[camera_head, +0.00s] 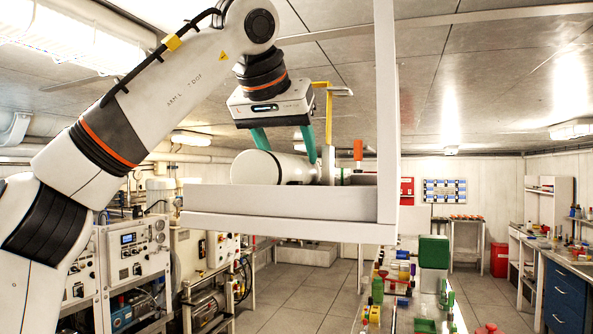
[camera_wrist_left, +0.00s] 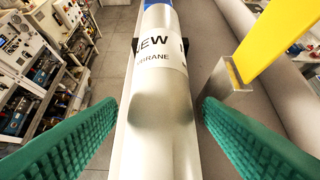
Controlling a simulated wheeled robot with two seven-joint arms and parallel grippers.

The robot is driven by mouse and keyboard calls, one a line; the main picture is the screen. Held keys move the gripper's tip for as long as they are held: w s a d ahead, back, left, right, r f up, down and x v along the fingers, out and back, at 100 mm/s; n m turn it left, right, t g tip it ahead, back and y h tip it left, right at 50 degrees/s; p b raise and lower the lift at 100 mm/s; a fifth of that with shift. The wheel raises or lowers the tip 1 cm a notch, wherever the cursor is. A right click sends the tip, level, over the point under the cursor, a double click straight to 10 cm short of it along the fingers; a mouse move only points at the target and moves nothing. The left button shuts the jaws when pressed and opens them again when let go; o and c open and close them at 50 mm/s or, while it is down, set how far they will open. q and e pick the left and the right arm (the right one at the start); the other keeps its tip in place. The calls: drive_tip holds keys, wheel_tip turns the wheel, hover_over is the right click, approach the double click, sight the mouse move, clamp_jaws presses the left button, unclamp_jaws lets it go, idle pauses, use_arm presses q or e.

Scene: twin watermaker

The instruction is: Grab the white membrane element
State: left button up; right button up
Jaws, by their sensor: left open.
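The white membrane element (camera_head: 255,168) is a white cylinder lying on its side on a high shelf (camera_head: 290,228). In the left wrist view the element (camera_wrist_left: 160,90) runs up the middle, with "EW" and "BRANE" lettering and a blue far end. My left gripper (camera_head: 283,140) comes down over the shelf from above, its green fingers open. In the left wrist view the fingers (camera_wrist_left: 160,115) stand on either side of the element, with gaps visible on both sides. The lower part of the element is hidden by the shelf's front lip in the head view. My right gripper is not in view.
A white upright post (camera_head: 386,110) stands at the shelf's right. A yellow bracket (camera_wrist_left: 275,40) is close to the right finger. An orange-topped item (camera_head: 358,150) stands farther right on the shelf. Below are a table with coloured parts (camera_head: 400,290) and control panels (camera_head: 130,250) at left.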

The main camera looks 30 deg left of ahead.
use_arm(q)
drive_tip(key=shift+p+x, duration=0.45)
drive_tip(key=shift+x, duration=0.65)
drive_tip(key=shift+w+a+f, duration=0.1)
drive_tip(key=shift+w+f, duration=0.3)
drive_tip(key=c, duration=1)
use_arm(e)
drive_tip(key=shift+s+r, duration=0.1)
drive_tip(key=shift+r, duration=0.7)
use_arm(q)
drive_tip(key=shift+r, duration=0.1)
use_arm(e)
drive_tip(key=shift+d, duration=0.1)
